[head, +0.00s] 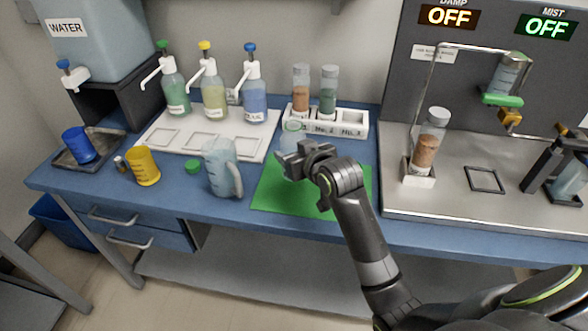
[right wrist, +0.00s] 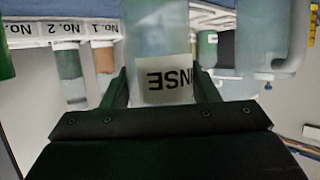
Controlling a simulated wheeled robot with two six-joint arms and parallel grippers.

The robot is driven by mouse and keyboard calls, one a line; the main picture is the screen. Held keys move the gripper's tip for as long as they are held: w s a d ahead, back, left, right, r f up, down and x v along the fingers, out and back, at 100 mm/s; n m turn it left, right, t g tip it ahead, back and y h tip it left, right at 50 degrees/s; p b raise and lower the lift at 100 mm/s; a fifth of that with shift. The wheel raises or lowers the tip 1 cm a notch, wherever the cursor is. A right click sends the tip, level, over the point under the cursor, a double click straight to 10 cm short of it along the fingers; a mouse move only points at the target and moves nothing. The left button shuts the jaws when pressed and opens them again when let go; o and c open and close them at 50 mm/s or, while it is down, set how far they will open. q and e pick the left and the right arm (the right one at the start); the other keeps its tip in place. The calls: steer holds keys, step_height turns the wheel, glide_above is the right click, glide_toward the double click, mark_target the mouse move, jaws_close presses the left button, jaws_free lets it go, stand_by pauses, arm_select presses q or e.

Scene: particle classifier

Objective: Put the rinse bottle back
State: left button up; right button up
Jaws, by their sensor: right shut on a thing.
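The rinse bottle (head: 292,136) is a clear, pale bottle with a green ring near its top, partly hidden behind my right gripper in the head view. In the right wrist view the bottle (right wrist: 160,45) appears upside down, with a white label whose visible letters end in "NSE". My right gripper (head: 291,163) is shut on it, one finger on each side. The bottle is by the back edge of the green mat (head: 275,197); I cannot tell if its base touches anything. My left gripper is not in view.
A handled jug (head: 219,166) stands left of the mat. Behind are a white rack (head: 350,127) with two vials and a white tray (head: 180,143) with several pump bottles. A yellow cup (head: 144,167) is further left. A steel platform (head: 455,205) with a capped vial is right.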

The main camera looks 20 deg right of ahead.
steer(key=shift+f, duration=2.1)
steer(key=shift+f, duration=0.15)
steer(key=o, duration=1.2)
steer(key=shift+o, duration=0.2)
steer(key=shift+s+r, duration=0.15)
steer(key=shift+r, duration=0.05)
steer(key=v, duration=1.1)
steer(key=shift+s, duration=0.35)
steer(key=shift+d, duration=0.1)
